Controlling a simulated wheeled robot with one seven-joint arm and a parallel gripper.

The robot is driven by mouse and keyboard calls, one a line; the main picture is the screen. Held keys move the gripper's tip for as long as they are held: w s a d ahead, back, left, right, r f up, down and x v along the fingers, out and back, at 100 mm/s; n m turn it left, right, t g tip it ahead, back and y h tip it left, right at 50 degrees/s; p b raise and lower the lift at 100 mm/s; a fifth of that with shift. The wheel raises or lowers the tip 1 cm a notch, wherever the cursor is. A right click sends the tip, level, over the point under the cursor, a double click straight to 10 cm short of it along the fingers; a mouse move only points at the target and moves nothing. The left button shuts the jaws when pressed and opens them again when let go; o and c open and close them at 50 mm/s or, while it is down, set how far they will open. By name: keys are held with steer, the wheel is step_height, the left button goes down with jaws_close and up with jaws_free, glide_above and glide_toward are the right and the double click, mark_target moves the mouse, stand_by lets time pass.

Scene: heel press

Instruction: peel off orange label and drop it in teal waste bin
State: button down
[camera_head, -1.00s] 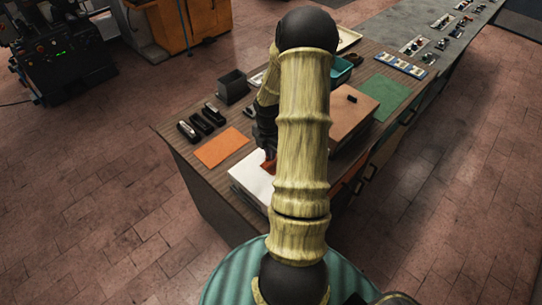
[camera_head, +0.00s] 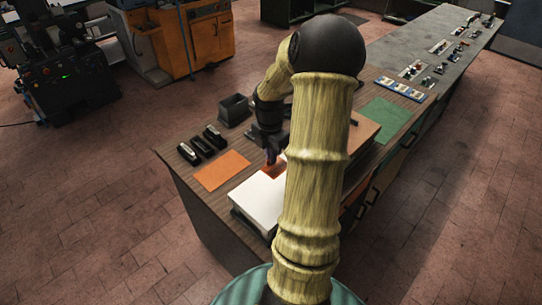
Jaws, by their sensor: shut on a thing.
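The orange label (camera_head: 274,171) is a small orange-brown patch at the far end of a white-topped box (camera_head: 258,201) on the bench. My gripper (camera_head: 270,158) points down and is shut on the label's far edge. I cannot tell how much of the label still lies stuck to the white top.
An orange mat (camera_head: 221,170) lies left of the box, with several black stapler-like things (camera_head: 203,146) behind it. A dark open box (camera_head: 234,110) stands farther back.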

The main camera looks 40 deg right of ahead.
steer(key=shift+r+p, duration=1.55)
steer(key=shift+p, duration=0.05)
steer(key=shift+w+f, duration=0.1)
